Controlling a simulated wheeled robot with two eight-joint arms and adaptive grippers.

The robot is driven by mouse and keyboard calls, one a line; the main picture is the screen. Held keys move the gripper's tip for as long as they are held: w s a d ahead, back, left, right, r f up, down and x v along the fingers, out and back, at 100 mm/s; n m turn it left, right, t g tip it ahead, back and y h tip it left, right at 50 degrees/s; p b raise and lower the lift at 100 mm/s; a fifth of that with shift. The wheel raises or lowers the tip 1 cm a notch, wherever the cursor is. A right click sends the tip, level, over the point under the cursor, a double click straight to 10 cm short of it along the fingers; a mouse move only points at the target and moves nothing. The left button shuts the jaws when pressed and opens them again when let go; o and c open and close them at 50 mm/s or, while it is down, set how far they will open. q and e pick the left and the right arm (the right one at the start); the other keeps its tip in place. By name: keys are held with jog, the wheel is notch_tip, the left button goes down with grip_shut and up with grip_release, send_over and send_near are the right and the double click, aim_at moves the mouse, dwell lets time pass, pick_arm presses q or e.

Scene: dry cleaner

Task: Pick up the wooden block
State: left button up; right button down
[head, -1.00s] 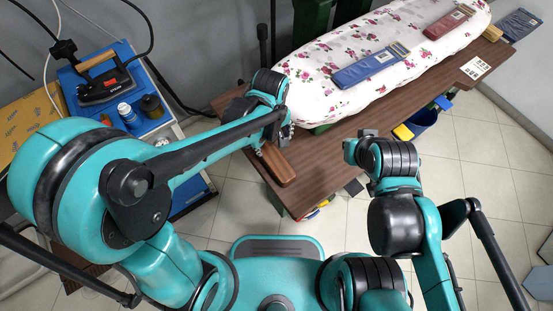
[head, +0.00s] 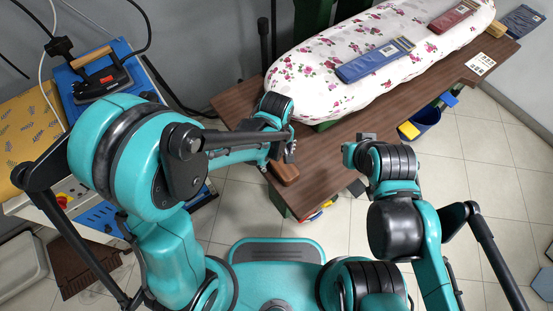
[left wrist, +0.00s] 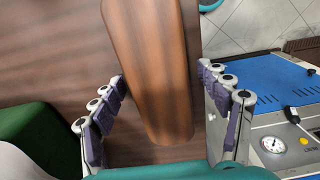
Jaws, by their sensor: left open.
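The wooden block (head: 284,172), dark brown with rounded edges, lies on the brown wooden table (head: 330,155) near its front left corner. In the left wrist view the block (left wrist: 155,65) extends down between the two fingers. My left gripper (head: 281,150) partly hides the block in the head view. In the left wrist view my left gripper (left wrist: 162,105) is open, with one finger on either side of the block and visible gaps. My right gripper (head: 357,147) is off the table's front edge, seen from behind; its fingers are not clear.
A floral ironing board (head: 310,85) bears a blue packet (head: 375,62) and a red packet (head: 453,17). An iron (head: 102,78) stands on a blue-topped unit at left.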

aim_at(277, 156)
pick_arm(q)
jog(key=c, duration=1.5)
notch_tip(277, 156, up, 10)
jog(key=p, duration=0.4)
jog(key=shift+r, duration=0.1)
jog(key=o, duration=0.6)
jog(key=shift+c, duration=1.1)
